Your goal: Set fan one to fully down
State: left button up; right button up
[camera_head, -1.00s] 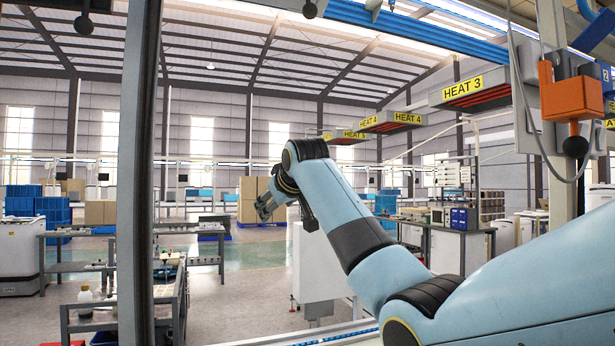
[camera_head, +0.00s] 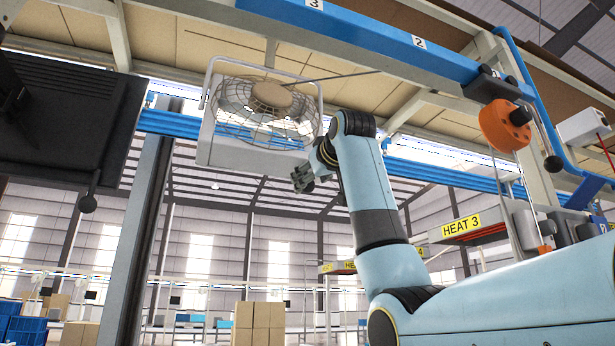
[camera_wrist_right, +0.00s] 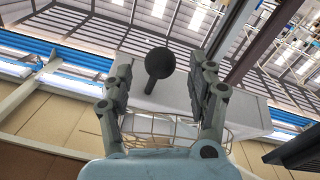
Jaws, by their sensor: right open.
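A wire-caged fan (camera_head: 265,108) with a tan hub hangs under the overhead frame in the head view, beside a pale box-shaped panel (camera_head: 225,147). No number on the fan can be read. My right gripper (camera_head: 303,178) is just below the fan's lower right edge. In the right wrist view my right gripper (camera_wrist_right: 162,72) is open. A black ball knob (camera_wrist_right: 160,63) on a short stem shows between its fingers; whether they touch it cannot be told. Part of the fan cage (camera_wrist_right: 160,126) shows behind the fingers. My left gripper is out of view.
A blue rail (camera_head: 350,32) with labels 3 and 2 runs overhead. A dark panel (camera_head: 65,120) with a hanging black ball (camera_head: 87,204) is at left. An orange device (camera_head: 506,125) and another black ball (camera_head: 553,163) hang at right. A HEAT 3 unit (camera_head: 462,228) is lower right.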

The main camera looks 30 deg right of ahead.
jog(key=shift+p+x, duration=0.6)
jog(key=shift+x, duration=1.1)
jog(key=shift+c, duration=0.2)
grip_shut()
